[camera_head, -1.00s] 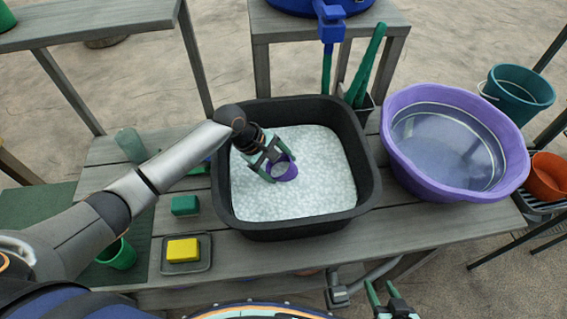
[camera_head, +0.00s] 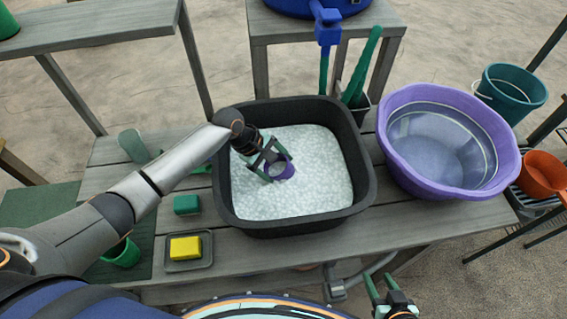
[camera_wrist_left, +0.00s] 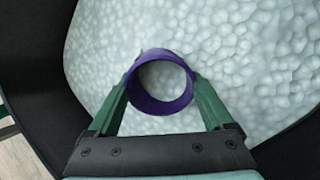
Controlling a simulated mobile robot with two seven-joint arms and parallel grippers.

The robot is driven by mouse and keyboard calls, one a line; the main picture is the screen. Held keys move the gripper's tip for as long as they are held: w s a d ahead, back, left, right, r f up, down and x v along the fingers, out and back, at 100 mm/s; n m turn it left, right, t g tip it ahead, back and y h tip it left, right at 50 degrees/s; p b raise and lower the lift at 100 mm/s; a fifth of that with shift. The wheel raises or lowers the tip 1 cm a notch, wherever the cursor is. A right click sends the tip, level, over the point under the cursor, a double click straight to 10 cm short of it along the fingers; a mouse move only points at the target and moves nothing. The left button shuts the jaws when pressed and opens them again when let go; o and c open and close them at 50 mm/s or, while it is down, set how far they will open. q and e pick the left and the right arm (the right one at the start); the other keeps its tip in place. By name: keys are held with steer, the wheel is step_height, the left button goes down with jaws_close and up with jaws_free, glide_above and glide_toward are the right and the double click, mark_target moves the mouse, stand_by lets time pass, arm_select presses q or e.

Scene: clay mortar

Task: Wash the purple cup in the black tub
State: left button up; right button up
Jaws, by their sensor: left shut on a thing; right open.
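The black tub (camera_head: 300,229) stands on the grey wooden table and is filled with white suds (camera_head: 315,190). My left gripper (camera_head: 272,169) reaches into the tub from the left and is shut on the purple cup (camera_head: 284,171). In the left wrist view the purple cup (camera_wrist_left: 160,105) sits between the two green fingers of the left gripper (camera_wrist_left: 160,92), its round opening facing the camera. The cup is at the suds; how deep it sits cannot be told. My right gripper (camera_head: 384,290) is open and empty at the bottom edge, in front of the table.
A purple basin (camera_head: 400,172) of water stands right of the tub. A yellow sponge (camera_head: 185,247) lies on a small tray (camera_head: 203,262), near a green block (camera_head: 187,204) and a green cup (camera_head: 124,254).

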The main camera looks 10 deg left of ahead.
arm_select(q)
steer(key=shift+w+d+p, duration=0.15)
steer(key=shift+d, duration=0.5)
steer(key=shift+w+d+p, duration=0.15)
steer(key=shift+d, duration=0.45)
steer(key=shift+s+a+p, duration=0.15)
steer(key=shift+a+p, duration=0.2)
steer(key=shift+a, duration=0.3)
steer(key=shift+s+a+p, duration=0.15)
steer(key=shift+a+p, duration=0.2)
steer(key=shift+a, duration=0.25)
steer(key=shift+w+d, duration=0.15)
steer(key=shift+d, duration=0.55)
steer(key=shift+r, duration=0.1)
step_height(320, 180, up, 20)
steer(key=shift+f, duration=0.25)
